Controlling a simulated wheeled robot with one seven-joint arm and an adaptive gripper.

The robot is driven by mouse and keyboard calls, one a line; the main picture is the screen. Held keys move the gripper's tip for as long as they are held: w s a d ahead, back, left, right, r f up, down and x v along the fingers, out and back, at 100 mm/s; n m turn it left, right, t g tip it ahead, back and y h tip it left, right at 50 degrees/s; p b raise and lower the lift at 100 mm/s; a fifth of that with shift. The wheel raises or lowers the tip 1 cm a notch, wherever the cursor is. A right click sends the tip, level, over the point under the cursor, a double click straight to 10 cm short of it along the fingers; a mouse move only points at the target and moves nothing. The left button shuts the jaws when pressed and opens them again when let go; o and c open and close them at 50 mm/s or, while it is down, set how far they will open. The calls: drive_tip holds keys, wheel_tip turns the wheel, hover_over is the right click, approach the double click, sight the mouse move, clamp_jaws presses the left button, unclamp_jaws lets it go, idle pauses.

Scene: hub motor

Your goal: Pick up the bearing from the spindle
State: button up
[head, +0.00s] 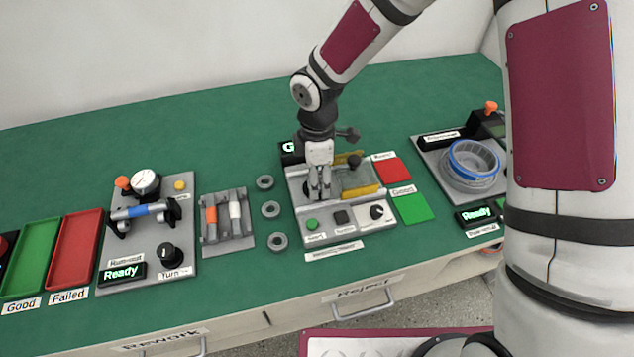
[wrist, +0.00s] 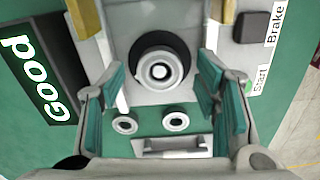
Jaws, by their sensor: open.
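The spindle (wrist: 137,60) shows in the wrist view as a dark round hub with a light metal ring, the bearing (wrist: 160,72), around its centre. My gripper (wrist: 162,88) is open, with one teal-padded finger on each side of the picture and the spindle between and beyond them. No finger visibly touches the bearing. In the head view my gripper (head: 320,192) points down over the grey spindle station (head: 330,232) and hides most of the spindle. How high the fingertips are above the bearing I cannot tell.
Several loose rings (head: 270,209) lie on the green table left of the station. A display reading "Good" (wrist: 35,85) stands beside the station.

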drive_tip(key=shift+f, duration=0.15)
drive_tip(key=c, duration=1.3)
